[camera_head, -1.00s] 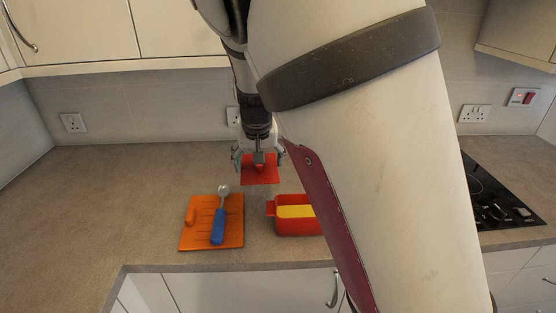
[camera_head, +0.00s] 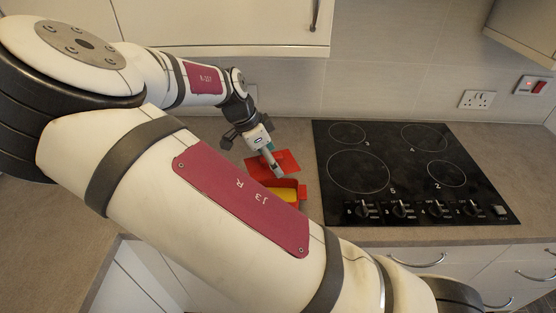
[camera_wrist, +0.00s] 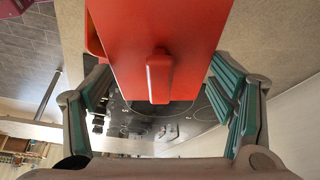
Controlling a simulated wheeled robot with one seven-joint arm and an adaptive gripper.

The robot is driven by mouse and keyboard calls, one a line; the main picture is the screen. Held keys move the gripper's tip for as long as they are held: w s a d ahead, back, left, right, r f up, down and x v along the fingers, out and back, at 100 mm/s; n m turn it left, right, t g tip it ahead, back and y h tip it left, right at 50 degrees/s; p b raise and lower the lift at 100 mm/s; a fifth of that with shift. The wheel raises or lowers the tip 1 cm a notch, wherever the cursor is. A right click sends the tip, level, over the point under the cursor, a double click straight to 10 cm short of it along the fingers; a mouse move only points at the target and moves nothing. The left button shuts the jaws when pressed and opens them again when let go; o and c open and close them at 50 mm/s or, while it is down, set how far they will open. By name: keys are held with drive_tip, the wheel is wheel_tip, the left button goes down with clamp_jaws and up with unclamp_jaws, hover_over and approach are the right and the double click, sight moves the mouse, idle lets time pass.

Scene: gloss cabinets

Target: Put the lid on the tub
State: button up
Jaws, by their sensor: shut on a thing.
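The red lid (camera_head: 284,162) is at my gripper (camera_head: 268,158), just behind and partly over the red tub (camera_head: 302,190) in the head view. The tub stands on the counter with yellow contents showing, its left part hidden by my arm. In the wrist view the flat red lid (camera_wrist: 200,25) fills the upper middle, with its raised bar handle (camera_wrist: 160,78) between my teal finger pads. My gripper is shut on the lid. A red edge left of the lid there may be the tub. The head view does not show clearly whether lid and tub touch.
A black hob (camera_head: 395,175) lies right of the tub, with control knobs along its front. Wall cabinets (camera_head: 230,25) hang above the back wall. My arm covers the left counter, where the orange board and blue-handled utensil stood earlier.

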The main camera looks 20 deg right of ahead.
sight(272, 174)
drive_tip(key=s+m, duration=0.1)
drive_tip(key=s+m+g+p, duration=0.1)
drive_tip(key=m, duration=0.1)
drive_tip(key=s+m+p, duration=0.1)
drive_tip(key=s, duration=0.1)
drive_tip(key=shift+a+r+g, duration=0.2)
drive_tip(key=shift+r+g, duration=0.1)
drive_tip(key=shift+g, duration=0.1)
drive_tip(key=shift+m+y, duration=0.3)
drive_tip(key=shift+f+b, duration=0.4)
drive_tip(key=shift+f, duration=1.9)
drive_tip(key=shift+f, duration=0.7)
drive_tip(key=o, duration=1.2)
drive_tip(key=v, duration=1.2)
drive_tip(key=shift+a, duration=0.15)
